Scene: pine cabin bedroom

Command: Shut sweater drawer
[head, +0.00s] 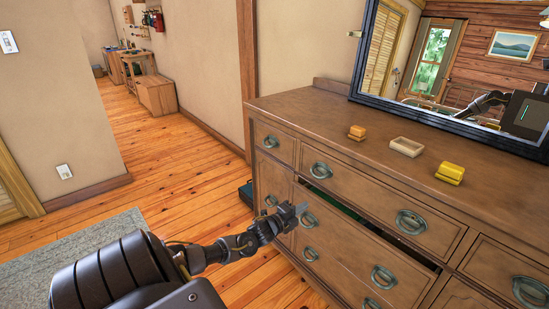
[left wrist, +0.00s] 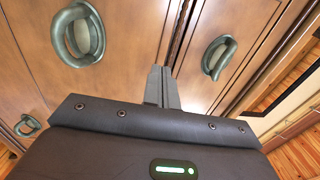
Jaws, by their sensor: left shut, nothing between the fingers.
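The wooden dresser (head: 345,145) stands at the right in the head view. A wide drawer (head: 345,247) below its top row is partly open, with a dark gap along its upper edge. Something green (head: 348,211) shows inside, too little to identify. My left gripper (head: 301,209) is shut and empty, near the left end of this drawer's front; I cannot tell whether it touches. In the left wrist view, the closed fingers (left wrist: 160,86) point at wooden fronts, with a ring handle (left wrist: 78,35) to the left and another handle (left wrist: 218,56) to the right. My right gripper is not in view.
On the dresser top are an orange-brown block (head: 357,132), a shallow tray (head: 406,147), a yellow object (head: 450,172) and a mirror (head: 450,60) at the back.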

